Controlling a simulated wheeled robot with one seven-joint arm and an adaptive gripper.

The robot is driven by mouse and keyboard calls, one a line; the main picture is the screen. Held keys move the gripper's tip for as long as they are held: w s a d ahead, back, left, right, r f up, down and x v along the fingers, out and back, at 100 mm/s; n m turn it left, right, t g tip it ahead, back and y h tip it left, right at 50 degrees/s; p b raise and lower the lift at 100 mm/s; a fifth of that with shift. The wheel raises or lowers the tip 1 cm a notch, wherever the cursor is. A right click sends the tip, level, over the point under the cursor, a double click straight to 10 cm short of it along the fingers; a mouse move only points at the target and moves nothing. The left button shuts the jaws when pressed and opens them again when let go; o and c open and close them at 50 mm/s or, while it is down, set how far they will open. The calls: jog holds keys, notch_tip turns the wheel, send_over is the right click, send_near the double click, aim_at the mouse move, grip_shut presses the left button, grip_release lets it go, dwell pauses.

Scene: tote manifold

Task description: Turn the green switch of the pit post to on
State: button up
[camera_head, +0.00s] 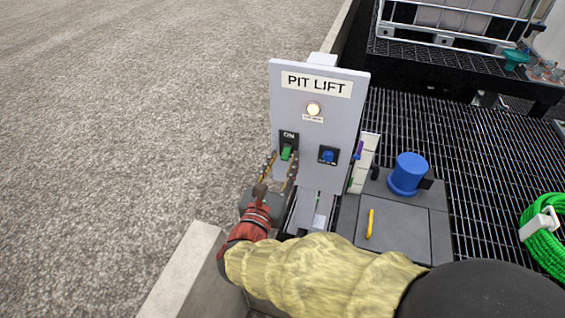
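The pit post is a grey upright panel (341,100) with a "PIT LIFT" sign, at the middle of the view. The green switch (287,153) sits on a dark plate at the panel's lower left, under the word "ON". My gripper (281,160) is just in front of and below this switch. Its two fingers are spread, one to each side of the switch's lower part, with nothing held between them. I cannot tell whether the fingers touch the switch or the panel. The switch's exact position is too small to tell.
A lit lamp (313,109) is above the switches. A blue knob (328,156) is to the right of the green switch. A blue motor-like cylinder (408,174), dark grating (465,165) and a green hose coil (545,240) lie right. Open gravel (120,120) is left.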

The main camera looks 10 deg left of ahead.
jog(key=shift+c, duration=1)
grip_shut()
